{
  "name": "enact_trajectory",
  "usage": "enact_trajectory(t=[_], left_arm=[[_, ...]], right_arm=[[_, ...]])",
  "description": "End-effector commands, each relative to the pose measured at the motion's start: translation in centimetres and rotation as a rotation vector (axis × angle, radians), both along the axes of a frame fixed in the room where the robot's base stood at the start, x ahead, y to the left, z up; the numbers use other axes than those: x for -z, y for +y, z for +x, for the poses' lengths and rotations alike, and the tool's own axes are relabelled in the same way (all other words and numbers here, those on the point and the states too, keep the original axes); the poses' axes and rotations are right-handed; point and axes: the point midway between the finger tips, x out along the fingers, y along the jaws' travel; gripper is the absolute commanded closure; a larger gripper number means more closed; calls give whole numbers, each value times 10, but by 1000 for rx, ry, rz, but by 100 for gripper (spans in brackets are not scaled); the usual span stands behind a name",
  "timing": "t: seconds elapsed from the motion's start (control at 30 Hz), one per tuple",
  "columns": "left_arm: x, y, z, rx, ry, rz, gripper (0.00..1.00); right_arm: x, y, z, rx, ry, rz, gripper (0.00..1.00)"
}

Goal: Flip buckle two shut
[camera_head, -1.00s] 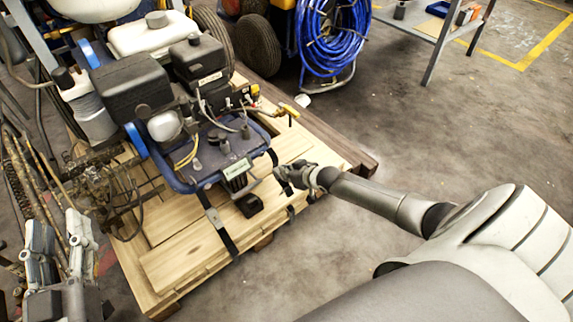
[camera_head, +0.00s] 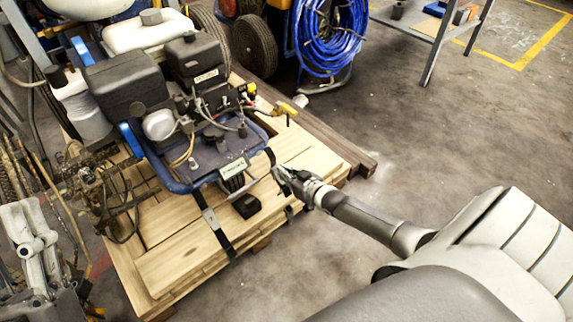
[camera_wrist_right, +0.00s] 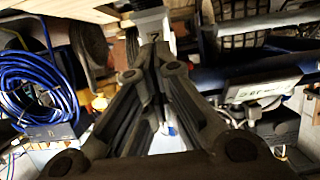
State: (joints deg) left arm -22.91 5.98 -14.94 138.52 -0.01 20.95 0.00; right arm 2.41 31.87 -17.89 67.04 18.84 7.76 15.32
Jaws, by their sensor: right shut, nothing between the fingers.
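The line striper (camera_head: 205,150) stands on a wooden pallet (camera_head: 175,255). A dark strap (camera_head: 222,238) with a grey metal buckle (camera_head: 211,219) runs over the boards in front of it. A second dark strap (camera_head: 271,157) runs by the striper's right corner, and my right gripper (camera_head: 280,174) is right beside it. I cannot tell whether they touch, and any buckle there is hidden or too small to make out. In the right wrist view the gripper's fingers (camera_wrist_right: 150,62) are together and empty, pointing at a pale block (camera_wrist_right: 152,22). My left gripper (camera_head: 28,232) is at the lower left, partly cut off.
A small black block (camera_head: 246,206) lies on the pallet boards between the straps. A blue hose coil (camera_head: 328,38) and a wheel (camera_head: 255,45) stand behind the pallet. A metal table (camera_head: 440,30) is at the back right. The floor right of the pallet is clear.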

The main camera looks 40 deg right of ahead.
Motion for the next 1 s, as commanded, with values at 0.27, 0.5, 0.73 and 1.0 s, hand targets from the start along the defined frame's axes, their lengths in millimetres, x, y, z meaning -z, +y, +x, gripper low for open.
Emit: enact_trajectory(t=[0.27, 0.5, 0.73, 1.0], left_arm=[[-3, 1, -4, 1, -25, -7, 60], [-4, 0, -4, 2, -27, -8, 60], [5, -1, 6, -1, 44, 11, 60], [34, -3, 31, -14, 251, 72, 60]], right_arm=[[-3, 1, 9, 0, 2, -1, 100], [-3, 1, 9, 0, 2, 0, 100], [-7, 1, 10, 0, 2, 0, 100], [-18, 2, 11, 0, 2, 0, 100]])
